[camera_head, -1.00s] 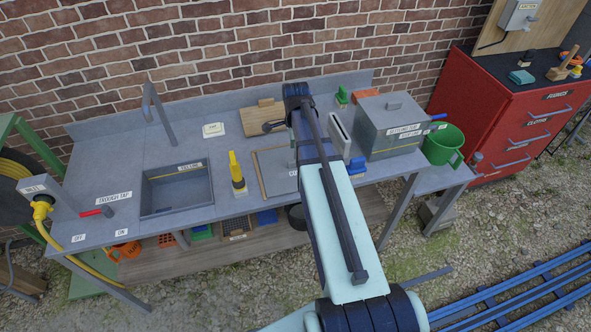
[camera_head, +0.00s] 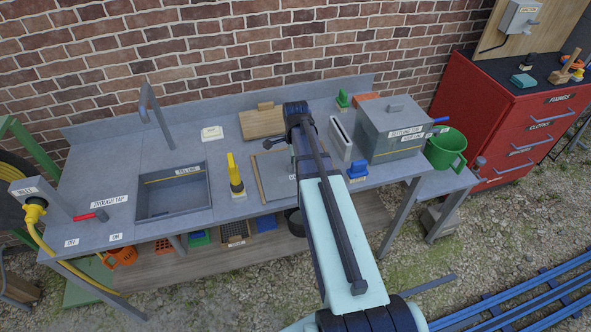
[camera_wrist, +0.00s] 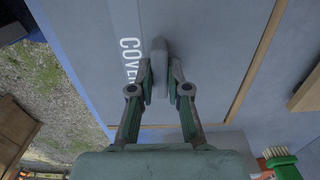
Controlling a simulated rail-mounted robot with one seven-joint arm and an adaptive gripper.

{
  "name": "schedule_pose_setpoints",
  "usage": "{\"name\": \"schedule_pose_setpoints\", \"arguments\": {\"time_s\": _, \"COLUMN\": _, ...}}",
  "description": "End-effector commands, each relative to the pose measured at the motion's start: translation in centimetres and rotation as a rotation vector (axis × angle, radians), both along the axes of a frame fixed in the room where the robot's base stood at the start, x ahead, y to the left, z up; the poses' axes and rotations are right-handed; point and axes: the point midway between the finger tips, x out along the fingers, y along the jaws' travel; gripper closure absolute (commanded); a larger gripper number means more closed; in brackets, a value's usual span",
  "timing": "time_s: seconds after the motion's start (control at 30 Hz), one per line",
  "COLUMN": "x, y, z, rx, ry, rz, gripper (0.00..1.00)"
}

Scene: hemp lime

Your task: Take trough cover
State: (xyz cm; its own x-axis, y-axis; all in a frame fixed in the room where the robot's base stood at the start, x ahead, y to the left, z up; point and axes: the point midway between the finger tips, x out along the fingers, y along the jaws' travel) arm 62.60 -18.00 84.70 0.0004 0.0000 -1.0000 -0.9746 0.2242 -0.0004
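The trough cover (camera_head: 271,179) is a flat grey panel lying on the bench, right of the trough, partly hidden by my arm in the head view. In the head view my arm hides the gripper. The open trough (camera_head: 174,192) has a FILL LINE label inside.
A yellow-handled tool (camera_head: 235,175) stands between trough and cover. A wooden board (camera_head: 262,122) lies behind; a white upright piece (camera_head: 339,137), blue brush (camera_head: 357,170) and grey settling box (camera_head: 392,133) stand right. A tap spout (camera_head: 157,115) rises behind the trough. A green brush (camera_wrist: 282,163) lies near the gripper.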

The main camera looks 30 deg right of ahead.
Motion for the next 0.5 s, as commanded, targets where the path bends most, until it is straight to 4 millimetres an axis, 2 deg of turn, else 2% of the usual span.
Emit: {"name": "schedule_pose_setpoints", "arguments": {"time_s": 0.5, "x": 0.00, "y": 0.00, "z": 0.39, "rx": 0.000, "ry": 0.000, "rz": 0.000, "gripper": 1.00}}
